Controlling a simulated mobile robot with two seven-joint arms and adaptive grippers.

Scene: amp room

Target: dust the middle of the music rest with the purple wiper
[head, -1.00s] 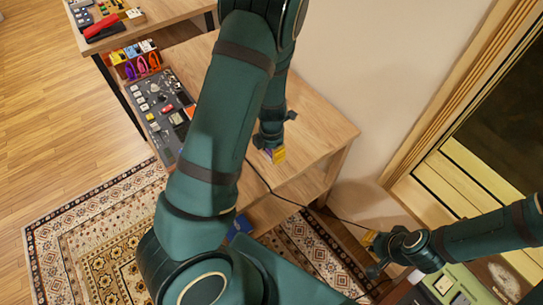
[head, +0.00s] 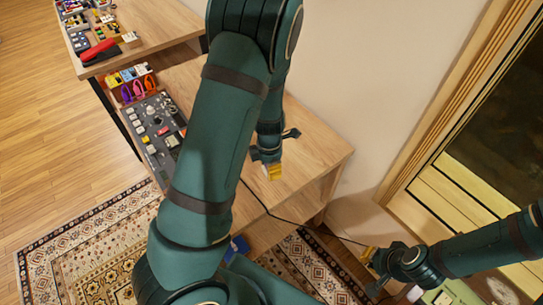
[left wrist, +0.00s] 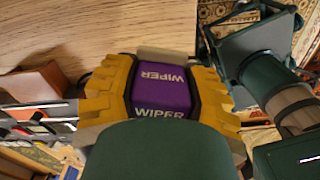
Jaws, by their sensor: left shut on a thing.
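The purple wiper (left wrist: 160,88), with the word WIPER on two faces, sits between the yellow fingertips of my left gripper (left wrist: 165,90) in the left wrist view. That gripper is shut on it. In the head view my left gripper (head: 271,170) hangs over the wooden table, past my large green arm; the wiper cannot be made out there. My right gripper (head: 369,256) is low at the right, beyond the table's near corner; its opening is unclear. I cannot pick out the music rest in either view.
The wooden table (head: 312,142) carries a dark board of small parts (head: 155,125) and colored clips (head: 133,90) at left. Another table (head: 150,28) stands behind. A black cable (head: 290,220) runs below. A wooden frame (head: 440,95) is at right. A patterned rug (head: 90,235) covers the floor.

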